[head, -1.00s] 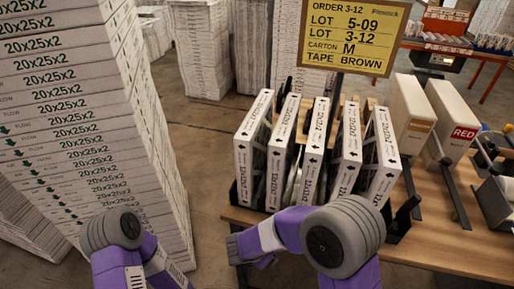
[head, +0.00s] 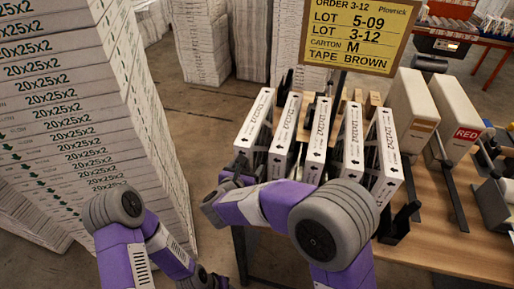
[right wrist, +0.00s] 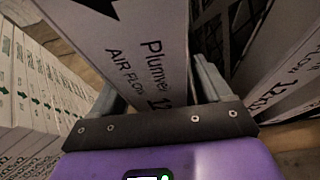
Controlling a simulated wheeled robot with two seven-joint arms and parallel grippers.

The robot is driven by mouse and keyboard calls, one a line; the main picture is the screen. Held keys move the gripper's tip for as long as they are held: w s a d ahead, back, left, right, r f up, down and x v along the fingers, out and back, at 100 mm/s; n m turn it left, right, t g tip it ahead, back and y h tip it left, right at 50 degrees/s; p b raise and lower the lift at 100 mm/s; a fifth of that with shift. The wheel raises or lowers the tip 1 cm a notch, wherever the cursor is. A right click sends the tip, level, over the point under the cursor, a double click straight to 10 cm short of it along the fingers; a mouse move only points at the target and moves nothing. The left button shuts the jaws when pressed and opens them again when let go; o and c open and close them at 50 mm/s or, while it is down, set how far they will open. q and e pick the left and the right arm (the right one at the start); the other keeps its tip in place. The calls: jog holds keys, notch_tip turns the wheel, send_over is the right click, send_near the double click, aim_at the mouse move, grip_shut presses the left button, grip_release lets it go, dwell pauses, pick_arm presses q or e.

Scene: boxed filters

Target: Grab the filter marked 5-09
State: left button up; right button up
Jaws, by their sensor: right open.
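Several white-framed filters with dark mesh stand upright in a row in a rack on the table. The leftmost filter (head: 257,122) is closest to my right gripper (head: 238,168), which is at its near lower end. In the right wrist view, a filter edge (right wrist: 135,45) printed "AIR FLOW" lies between the open fingers of my right gripper (right wrist: 155,92). I see no gap clearly enough to tell whether they touch it. No 5-09 mark is readable on any filter. My left arm shows at lower left, but its gripper is out of view.
A yellow order sign (head: 355,35) lists lots 5-09 and 3-12 above the rack. A tall stack of 20x25x2 boxes (head: 75,110) stands left. White cartons (head: 450,115) stand right of the rack on the wooden table (head: 445,250).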

jog(key=shift+w+d+f, duration=0.15)
jog(key=shift+w+f, duration=0.1)
jog(key=shift+w, duration=0.3)
jog(key=c, duration=1.1)
jog(key=shift+r, duration=0.1)
